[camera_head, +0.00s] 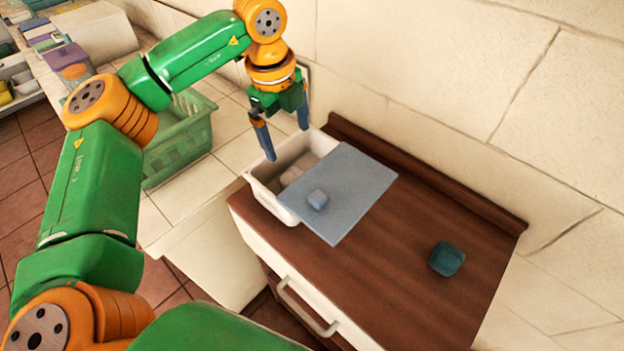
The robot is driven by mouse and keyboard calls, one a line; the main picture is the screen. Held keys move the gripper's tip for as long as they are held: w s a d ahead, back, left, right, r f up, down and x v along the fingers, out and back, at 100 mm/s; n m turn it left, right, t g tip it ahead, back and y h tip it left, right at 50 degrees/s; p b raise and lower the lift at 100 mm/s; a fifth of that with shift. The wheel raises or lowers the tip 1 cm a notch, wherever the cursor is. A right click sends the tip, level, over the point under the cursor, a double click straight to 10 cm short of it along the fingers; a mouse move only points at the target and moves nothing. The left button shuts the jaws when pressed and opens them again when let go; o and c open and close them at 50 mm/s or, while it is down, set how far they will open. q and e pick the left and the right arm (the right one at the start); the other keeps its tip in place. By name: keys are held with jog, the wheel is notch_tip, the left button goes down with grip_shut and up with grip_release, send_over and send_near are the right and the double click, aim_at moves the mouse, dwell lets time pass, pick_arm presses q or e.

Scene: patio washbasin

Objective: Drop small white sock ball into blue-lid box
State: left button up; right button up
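A white box (264,194) stands at the left end of a brown wooden cabinet top. Its flat blue lid (355,190) lies slid to the right, so the left part of the box is open. My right gripper is not in view.
A small teal object (447,259) lies on the right of the brown top (400,300). A green basket (180,140) stands on the tiled ledge at the left. A raised back edge (430,170) runs along the wall. The middle of the brown top is free.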

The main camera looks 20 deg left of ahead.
pick_arm(q)
notch_tip(320, 180, up, 7)
jog(key=b, duration=0.1)
jog(key=shift+s, duration=0.4)
jog(key=shift+a, duration=0.15)
